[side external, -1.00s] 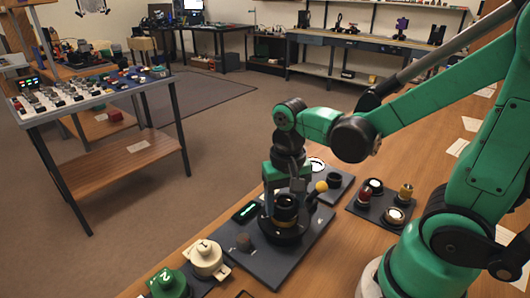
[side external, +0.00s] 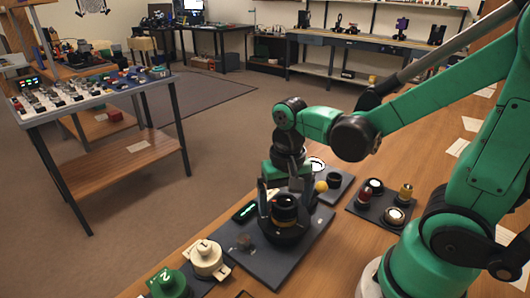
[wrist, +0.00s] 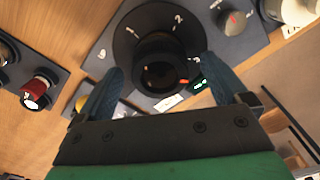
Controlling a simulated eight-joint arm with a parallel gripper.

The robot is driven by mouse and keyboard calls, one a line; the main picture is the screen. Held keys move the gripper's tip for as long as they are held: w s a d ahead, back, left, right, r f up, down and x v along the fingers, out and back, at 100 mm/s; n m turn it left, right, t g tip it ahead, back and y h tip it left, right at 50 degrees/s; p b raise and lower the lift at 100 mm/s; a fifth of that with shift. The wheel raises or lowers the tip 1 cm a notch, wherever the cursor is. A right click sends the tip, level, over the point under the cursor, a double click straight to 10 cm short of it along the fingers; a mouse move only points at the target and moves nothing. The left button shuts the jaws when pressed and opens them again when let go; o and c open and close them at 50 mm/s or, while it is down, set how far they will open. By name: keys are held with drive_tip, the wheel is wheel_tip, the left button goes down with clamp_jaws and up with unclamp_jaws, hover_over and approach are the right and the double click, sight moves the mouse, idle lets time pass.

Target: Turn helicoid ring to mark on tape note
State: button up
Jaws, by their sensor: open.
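The black lens with its helicoid ring (side external: 285,208) stands upright on a round black base on a dark grey plate. In the wrist view the lens barrel (wrist: 160,72) shows end-on, on a round dial with white numerals. An orange mark (wrist: 183,82) shows at its lower right edge. A small pale note (wrist: 168,101), apparently the tape, lies just below the barrel; its writing is unreadable. My gripper (wrist: 162,66) is open, one finger on each side of the barrel with visible gaps. In the side view my gripper (side external: 285,196) is over the lens.
A small display with green digits (side external: 245,211) and a knob with a red mark (wrist: 233,18) sit close beside the lens. A yellow ball (side external: 321,186) is behind it. A tray of small parts (side external: 378,216) lies right; cream (side external: 207,257) and green (side external: 170,284) numbered pieces stand in front.

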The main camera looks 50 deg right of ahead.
sight(277, 200)
drive_tip(key=shift+r, duration=2.75)
drive_tip(key=n+t, duration=0.2)
drive_tip(key=shift+w+a+r+n+t, duration=0.1)
drive_tip(key=shift+w+a+n+t, duration=0.1)
drive_tip(key=shift+w+n+t, duration=0.1)
drive_tip(key=shift+w+a+r+n+t, duration=0.15)
drive_tip(key=shift+w+n+t, duration=0.15)
drive_tip(key=shift+n+t, duration=0.6)
drive_tip(key=n+t, duration=0.1)
drive_tip(key=w+r+n+t, duration=0.1)
drive_tip(key=shift+a+n+t, duration=0.15)
drive_tip(key=shift+n+t, duration=0.15)
drive_tip(key=shift+t, duration=0.1)
